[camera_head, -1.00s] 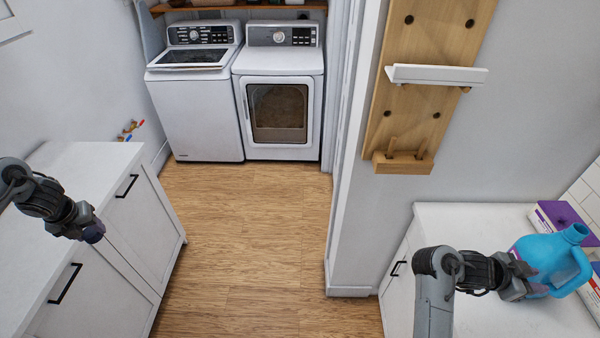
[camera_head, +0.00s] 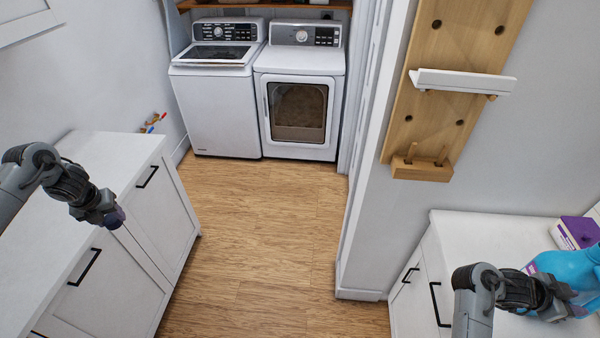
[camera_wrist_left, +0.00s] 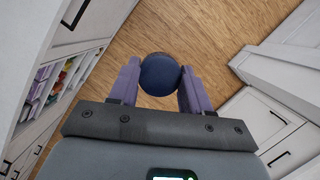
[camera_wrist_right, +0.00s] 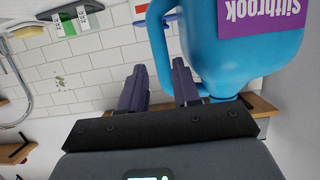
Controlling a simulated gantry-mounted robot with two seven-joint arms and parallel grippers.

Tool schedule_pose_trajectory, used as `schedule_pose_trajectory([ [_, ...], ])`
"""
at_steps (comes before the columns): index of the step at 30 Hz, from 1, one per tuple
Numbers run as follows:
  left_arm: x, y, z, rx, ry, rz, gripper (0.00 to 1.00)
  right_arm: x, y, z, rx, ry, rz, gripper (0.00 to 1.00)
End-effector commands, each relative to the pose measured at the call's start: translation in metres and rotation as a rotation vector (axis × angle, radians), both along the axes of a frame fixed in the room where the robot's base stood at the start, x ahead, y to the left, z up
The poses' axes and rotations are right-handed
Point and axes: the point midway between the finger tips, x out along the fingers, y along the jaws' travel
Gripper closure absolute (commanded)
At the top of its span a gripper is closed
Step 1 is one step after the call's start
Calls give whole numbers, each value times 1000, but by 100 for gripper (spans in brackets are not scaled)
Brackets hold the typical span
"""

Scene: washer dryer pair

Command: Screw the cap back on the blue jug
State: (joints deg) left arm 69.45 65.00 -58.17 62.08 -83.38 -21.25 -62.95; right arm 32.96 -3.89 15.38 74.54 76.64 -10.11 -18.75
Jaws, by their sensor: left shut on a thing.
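My left gripper (camera_head: 108,212) is shut on the round dark blue cap (camera_wrist_left: 160,75) and holds it up near the front of the left counter. The blue jug (camera_head: 571,265) stands at the right counter, cut off by the right edge of the head view, so its neck is out of sight there. In the right wrist view the jug (camera_wrist_right: 250,55) fills the upper right, with a purple label. My right gripper (camera_wrist_right: 158,88) has its fingers apart at the jug's handle, with part of the handle between them. I cannot tell whether they clamp it.
The left counter (camera_head: 85,160) is bare where it shows. A purple and white box (camera_head: 575,232) is behind the jug on the right counter (camera_head: 480,228). A wooden wall rack (camera_head: 440,120) hangs above. The washer (camera_head: 215,105) and dryer (camera_head: 300,105) stand at the back, with open floor between.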

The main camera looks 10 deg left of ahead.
Motion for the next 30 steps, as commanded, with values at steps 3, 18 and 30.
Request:
schedule_pose_trajectory([
  [3, 0, 0, 0, 0, 0, 0, 80, 0, 0, 0, 0, 0, 0, 68],
  [18, 0, 0, 4, 0, 0, 0, 80, 4, -40, -9, 0, 1, 0, 68],
  [30, 0, 0, 4, 0, 0, 0, 80, 5, -50, -13, 1, -1, 2, 68],
])
